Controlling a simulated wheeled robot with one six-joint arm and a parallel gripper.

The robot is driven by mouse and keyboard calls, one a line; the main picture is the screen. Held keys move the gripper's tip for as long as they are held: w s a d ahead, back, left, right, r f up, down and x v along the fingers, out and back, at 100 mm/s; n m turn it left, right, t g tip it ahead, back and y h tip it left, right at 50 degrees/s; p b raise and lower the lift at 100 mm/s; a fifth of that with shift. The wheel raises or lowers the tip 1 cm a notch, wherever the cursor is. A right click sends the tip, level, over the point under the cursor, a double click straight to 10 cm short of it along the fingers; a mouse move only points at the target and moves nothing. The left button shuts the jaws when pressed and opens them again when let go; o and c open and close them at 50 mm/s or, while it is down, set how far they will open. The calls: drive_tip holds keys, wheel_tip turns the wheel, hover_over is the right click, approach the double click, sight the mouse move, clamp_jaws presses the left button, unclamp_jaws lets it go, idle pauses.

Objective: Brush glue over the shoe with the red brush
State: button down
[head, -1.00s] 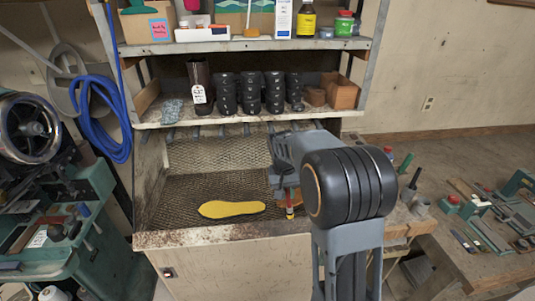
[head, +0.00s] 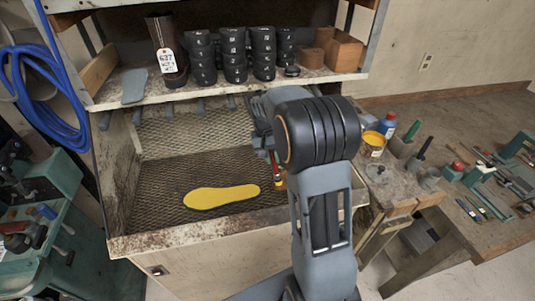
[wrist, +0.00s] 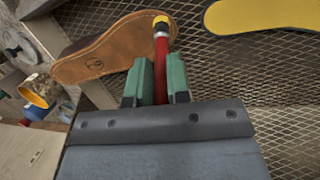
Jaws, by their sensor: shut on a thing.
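My gripper (wrist: 159,82) has green fingers and is shut on the red brush (wrist: 161,62). The brush also shows in the head view (head: 275,170), partly behind my arm. Its yellow-and-black end points away from the fingers. In the head view my arm mostly hides the shoe. A yellow sole-shaped piece (head: 222,196) lies on the mesh to the left of the brush; it also shows in the wrist view (wrist: 265,15).
A yellow glue-like pot (head: 374,142) and a blue bottle (head: 387,124) stand on the bench right of my arm. The mesh bay (head: 150,165) has a raised front edge. A shelf (head: 200,91) with several black forms hangs above it.

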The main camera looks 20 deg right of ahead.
drive_tip(key=w+d+p, duration=0.3)
drive_tip(key=w+d, duration=0.1)
drive_tip(key=w, duration=0.1)
drive_tip(key=shift+w+f, duration=0.2)
drive_tip(key=shift+f, duration=0.3)
idle(0.4)
drive_tip(key=shift+s+d+f+b, duration=0.1)
drive_tip(key=shift+s+f+b, duration=0.05)
drive_tip(key=shift+f+b, duration=0.15)
drive_tip(key=shift+f, duration=0.15)
idle(0.4)
drive_tip(key=shift+d, duration=0.1)
